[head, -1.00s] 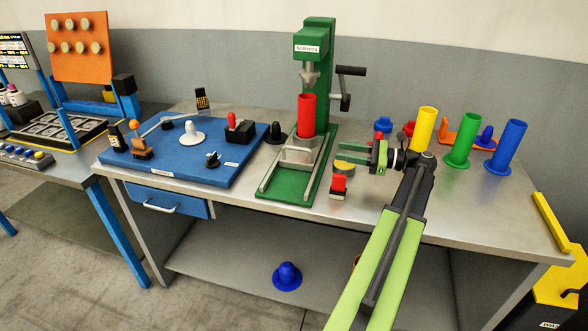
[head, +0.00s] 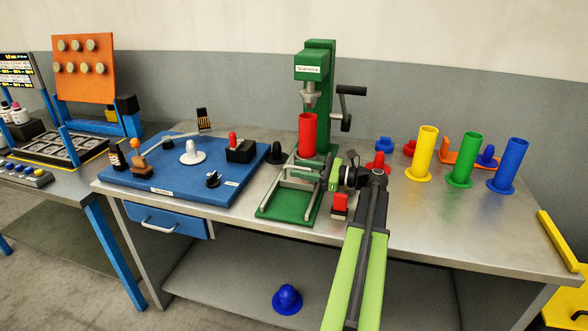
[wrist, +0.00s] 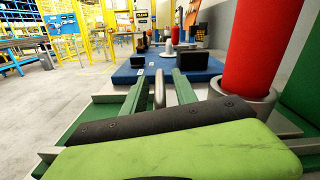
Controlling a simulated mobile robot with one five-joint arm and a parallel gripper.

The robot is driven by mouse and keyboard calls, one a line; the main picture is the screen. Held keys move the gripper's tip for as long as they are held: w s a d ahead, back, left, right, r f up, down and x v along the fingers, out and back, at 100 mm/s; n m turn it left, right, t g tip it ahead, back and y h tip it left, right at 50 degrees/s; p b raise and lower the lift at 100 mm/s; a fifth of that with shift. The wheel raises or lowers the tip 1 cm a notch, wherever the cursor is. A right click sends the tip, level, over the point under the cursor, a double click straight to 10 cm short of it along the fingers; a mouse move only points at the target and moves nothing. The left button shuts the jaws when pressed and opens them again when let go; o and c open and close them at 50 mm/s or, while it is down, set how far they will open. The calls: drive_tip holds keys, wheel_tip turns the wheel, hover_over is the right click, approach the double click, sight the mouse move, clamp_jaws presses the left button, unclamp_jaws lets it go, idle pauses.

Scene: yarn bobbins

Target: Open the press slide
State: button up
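The green press (head: 322,75) stands at the back of the table. Its slide (wrist: 265,97) is a grey carriage on rails over a green base (head: 285,214), pushed back under the press head. A red tube (head: 308,137) stands upright in it; the tube also shows in the wrist view (wrist: 258,45). My gripper (head: 286,172) is low over the rails, in front of the tube. In the wrist view my two fingers (wrist: 158,92) are apart, with a grey upright handle (wrist: 158,82) between them. I cannot tell whether either finger touches it.
A blue board (head: 180,180) with small parts lies to the left. A red-topped block (head: 340,204) sits close to my wrist. Yellow (head: 424,154), green (head: 464,161) and blue (head: 509,167) tubes stand to the right. The front right tabletop is clear.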

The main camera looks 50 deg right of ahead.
drive_tip(key=shift+x, duration=1.25)
drive_tip(key=shift+c, duration=0.2)
clamp_jaws()
idle(0.3)
